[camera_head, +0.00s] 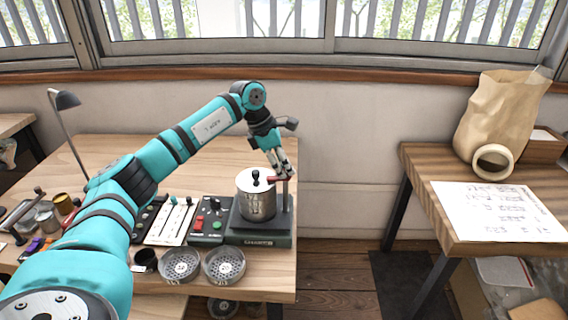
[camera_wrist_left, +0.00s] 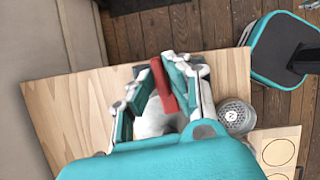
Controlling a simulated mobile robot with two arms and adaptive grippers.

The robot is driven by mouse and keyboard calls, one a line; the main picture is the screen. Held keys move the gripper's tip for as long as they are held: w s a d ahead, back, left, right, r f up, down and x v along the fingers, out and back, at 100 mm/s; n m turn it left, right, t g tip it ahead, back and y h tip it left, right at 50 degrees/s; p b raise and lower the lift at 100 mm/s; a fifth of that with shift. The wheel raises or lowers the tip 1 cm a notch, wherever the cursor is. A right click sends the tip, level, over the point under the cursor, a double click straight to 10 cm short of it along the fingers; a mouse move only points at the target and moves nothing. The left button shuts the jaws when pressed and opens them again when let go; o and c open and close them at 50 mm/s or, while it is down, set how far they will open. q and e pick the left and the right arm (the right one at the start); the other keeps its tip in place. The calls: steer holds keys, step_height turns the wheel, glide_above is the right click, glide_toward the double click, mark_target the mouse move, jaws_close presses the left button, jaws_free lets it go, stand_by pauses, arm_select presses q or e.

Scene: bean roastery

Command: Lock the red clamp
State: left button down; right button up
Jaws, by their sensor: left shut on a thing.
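The red clamp (camera_head: 276,180) sits at the top of the post, beside the silver canister (camera_head: 256,203) with a black knob on its lid. The canister stands on a dark green base (camera_head: 258,239) near the table's right end. My left gripper (camera_head: 282,172) is at the clamp from above, its fingers closed around the red lever. In the left wrist view the red clamp lever (camera_wrist_left: 163,84) lies between the fingers of the gripper (camera_wrist_left: 160,92), and the pale canister below is partly hidden. My right gripper is not in view.
Two perforated metal cups (camera_head: 224,264) stand in front of the base. A control box (camera_head: 209,222) with red and green buttons and a slider panel (camera_head: 172,221) are to its left. A right-hand table holds a paper bag (camera_head: 497,120) and a paper sheet (camera_head: 497,212). A floor gap separates the tables.

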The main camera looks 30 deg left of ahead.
mark_target(267, 176)
arm_select(q)
steer(key=shift+m, duration=0.6)
steer(key=shift+f+g, duration=0.1)
steer(key=shift+g, duration=0.2)
steer(key=c, duration=1.3)
jaws_free()
steer(key=v, duration=1.2)
steer(key=shift+a, duration=0.15)
